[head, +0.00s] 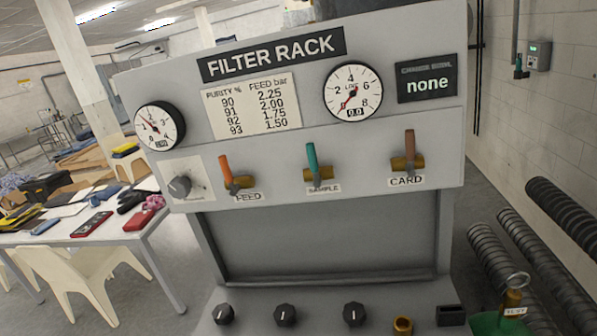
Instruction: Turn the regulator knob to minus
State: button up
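The grey filter rack panel (380,140) fills the middle of the view, tilted a little. A round dark-grey knob (180,187) sits on a pale plate at the panel's left edge, below the left gauge (160,127). It looks like the regulator knob, but the marks around it are too small to read. The left gauge's small readout is blurred. The right gauge (353,91) reads 0.0 with a red needle at the lower left. My gripper is not in view, and nothing visible touches the knob.
Three upright valve handles, orange FEED (225,168), teal SAMPLE (312,158) and brown CARD (410,148), stand right of the knob. Three black knobs (285,315) line the lower ledge. A cluttered table (140,240) and white chair (75,280) stand left; ribbed hoses (500,260) lie right.

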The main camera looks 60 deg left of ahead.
aim_at(179, 188)
jog(key=u, duration=0.9)
jog(key=k, duration=0.95)
jog(key=u, duration=0.3)
jog(key=i, duration=1)
